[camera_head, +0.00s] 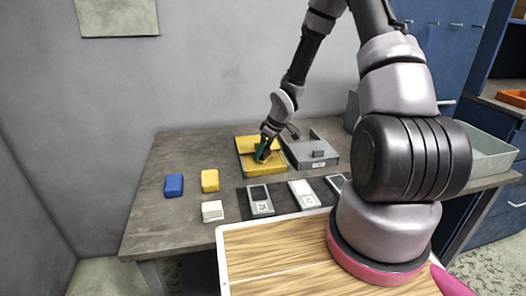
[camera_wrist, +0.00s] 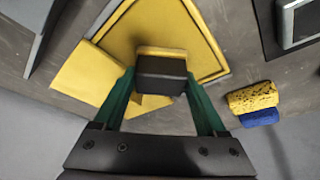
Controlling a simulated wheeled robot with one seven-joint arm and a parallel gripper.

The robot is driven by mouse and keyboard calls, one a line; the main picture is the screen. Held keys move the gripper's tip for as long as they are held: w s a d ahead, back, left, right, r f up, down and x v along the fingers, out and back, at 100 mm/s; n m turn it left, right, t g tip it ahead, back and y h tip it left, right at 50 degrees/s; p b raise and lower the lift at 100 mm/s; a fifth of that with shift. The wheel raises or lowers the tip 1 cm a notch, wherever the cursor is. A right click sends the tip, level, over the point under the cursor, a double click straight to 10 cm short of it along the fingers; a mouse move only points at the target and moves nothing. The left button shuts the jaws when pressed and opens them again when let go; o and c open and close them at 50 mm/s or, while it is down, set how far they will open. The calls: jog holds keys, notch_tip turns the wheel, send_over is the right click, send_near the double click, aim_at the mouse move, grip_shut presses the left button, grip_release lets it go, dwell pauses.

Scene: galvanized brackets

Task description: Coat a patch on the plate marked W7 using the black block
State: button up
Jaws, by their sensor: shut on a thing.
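My gripper (camera_head: 264,150) is shut on the black block (camera_wrist: 161,77), with its green fingers on either side of it. The block has a yellow strip along its far edge in the wrist view. It is over the yellow tray (camera_head: 244,143), which also fills the top of the wrist view (camera_wrist: 118,28); whether it touches the tray I cannot tell. In the head view the block is mostly hidden by my gripper. The labels are too small to read, so I cannot tell which is W7.
A blue block (camera_head: 174,185), a yellow block (camera_head: 210,181) and a white block (camera_head: 212,211) stand on the left of the table. A grey tray (camera_head: 300,160) with a grey block (camera_head: 318,154) is right of the yellow tray. The table's far left is clear.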

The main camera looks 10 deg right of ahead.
dwell(0.4)
jog(key=shift+r, duration=3.45)
jog(key=shift+s+f, duration=0.1)
